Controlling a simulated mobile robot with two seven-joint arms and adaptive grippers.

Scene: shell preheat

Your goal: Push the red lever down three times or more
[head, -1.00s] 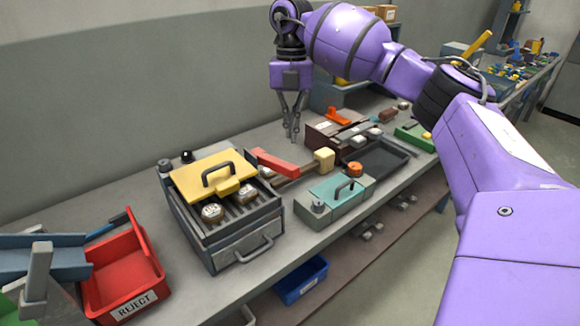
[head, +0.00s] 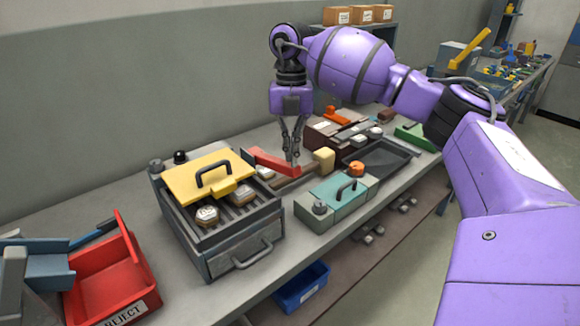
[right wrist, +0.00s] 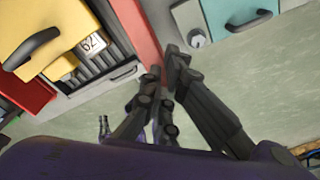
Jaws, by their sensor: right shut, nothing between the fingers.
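The red lever (head: 268,161) is a flat red bar beside the grill-like heater box (head: 233,236), with its free end toward the right. In the right wrist view the lever (right wrist: 139,32) runs down from the top edge to the fingertips. My right gripper (head: 294,163) is shut and empty, pointing down, with its tips at the lever's free end. The tips (right wrist: 166,67) overlap the lever in the wrist view; I cannot tell whether they press on it. My left gripper is out of view.
A red reject bin (head: 108,282) is at the left.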

